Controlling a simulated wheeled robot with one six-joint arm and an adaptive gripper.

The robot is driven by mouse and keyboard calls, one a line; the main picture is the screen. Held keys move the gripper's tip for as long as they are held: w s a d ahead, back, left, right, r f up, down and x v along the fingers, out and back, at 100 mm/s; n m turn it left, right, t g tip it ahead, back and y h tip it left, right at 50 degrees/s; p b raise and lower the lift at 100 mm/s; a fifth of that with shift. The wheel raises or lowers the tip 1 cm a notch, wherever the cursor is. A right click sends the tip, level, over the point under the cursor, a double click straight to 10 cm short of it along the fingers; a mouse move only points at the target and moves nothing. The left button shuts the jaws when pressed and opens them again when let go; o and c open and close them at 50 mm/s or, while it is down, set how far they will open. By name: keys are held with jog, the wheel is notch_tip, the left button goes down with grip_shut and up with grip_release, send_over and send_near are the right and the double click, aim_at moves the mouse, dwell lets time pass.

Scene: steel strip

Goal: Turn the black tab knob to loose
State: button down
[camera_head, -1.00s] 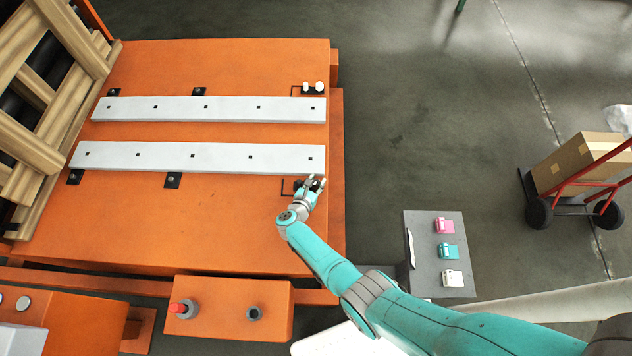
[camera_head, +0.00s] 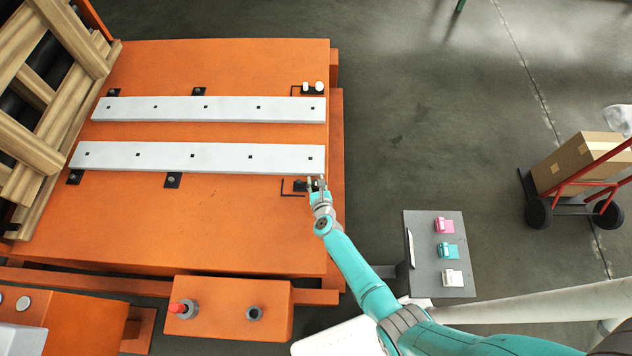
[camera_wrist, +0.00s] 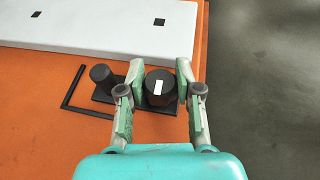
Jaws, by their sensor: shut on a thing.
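A black knob with a white mark on its top (camera_wrist: 160,87) stands on a dark base plate beside the near end of the lower steel strip (camera_head: 205,157). My gripper (camera_wrist: 160,100) has one finger on each side of this knob and is shut on it. It also shows in the head view (camera_head: 317,183). A second, narrower black knob (camera_wrist: 102,78) stands left of the left finger, outside the grip. In the head view my fingers partly hide the marked knob.
An angled black line (camera_wrist: 75,100) lies left of the black knobs. The orange table (camera_head: 210,220) ends just right of my gripper. A grey stand (camera_head: 425,280) holds coloured blocks farther right.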

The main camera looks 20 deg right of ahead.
jog(key=shift+n+y, duration=0.3)
jog(key=shift+y, duration=0.1)
dwell(0.4)
jog(key=c, duration=1.1)
grip_release()
jog(key=shift+o, duration=0.2)
jog(key=shift+v, duration=6)
jog(key=shift+a+f, duration=0.1)
